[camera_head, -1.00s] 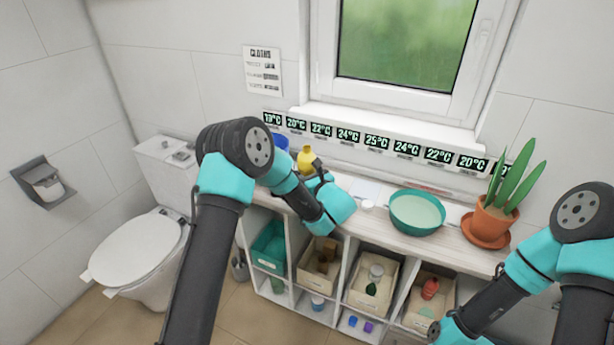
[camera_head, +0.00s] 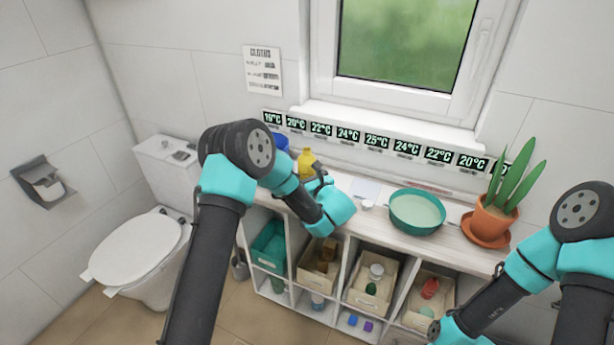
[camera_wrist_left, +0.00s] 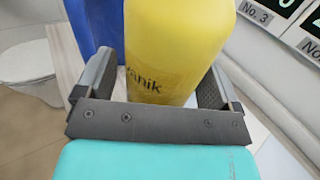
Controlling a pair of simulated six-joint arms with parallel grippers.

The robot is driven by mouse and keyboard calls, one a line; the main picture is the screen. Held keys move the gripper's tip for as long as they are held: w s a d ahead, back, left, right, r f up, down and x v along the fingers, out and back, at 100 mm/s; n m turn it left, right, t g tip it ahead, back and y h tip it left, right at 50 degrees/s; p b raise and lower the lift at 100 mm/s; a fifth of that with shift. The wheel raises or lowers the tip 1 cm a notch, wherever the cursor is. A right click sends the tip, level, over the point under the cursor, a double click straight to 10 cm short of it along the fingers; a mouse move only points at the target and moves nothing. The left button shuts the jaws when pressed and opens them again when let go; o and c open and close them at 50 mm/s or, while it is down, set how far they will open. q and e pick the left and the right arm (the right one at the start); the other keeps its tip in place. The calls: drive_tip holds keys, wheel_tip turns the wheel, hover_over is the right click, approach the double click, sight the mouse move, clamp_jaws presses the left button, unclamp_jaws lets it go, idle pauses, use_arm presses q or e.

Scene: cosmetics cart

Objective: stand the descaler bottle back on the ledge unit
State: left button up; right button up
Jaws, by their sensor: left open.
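A yellow bottle (camera_head: 306,160) stands upright on the ledge unit's top (camera_head: 340,180), towards its left end. Whether it is the descaler bottle cannot be told; only the letters "anik" of its label show in the left wrist view (camera_wrist_left: 165,50). My left gripper (camera_head: 318,180) is at the bottle's near side. In the left wrist view its open fingers (camera_wrist_left: 160,85) are on either side of the lower bottle. A gap shows at the right finger; contact at the left finger is unclear. My right arm's end runs to the bottom edge, and its gripper is not seen.
A blue container (camera_head: 281,142) stands close to the left of the yellow bottle, and near the left finger in the wrist view (camera_wrist_left: 92,22). A green bowl (camera_head: 417,210) and potted plant (camera_head: 490,215) stand farther right. A wall strip runs behind.

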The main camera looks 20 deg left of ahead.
use_arm(q)
drive_tip(key=shift+r, duration=0.15)
drive_tip(key=shift+s+d, duration=0.15)
drive_tip(key=v, duration=1.1)
drive_tip(key=shift+s+d, duration=0.2)
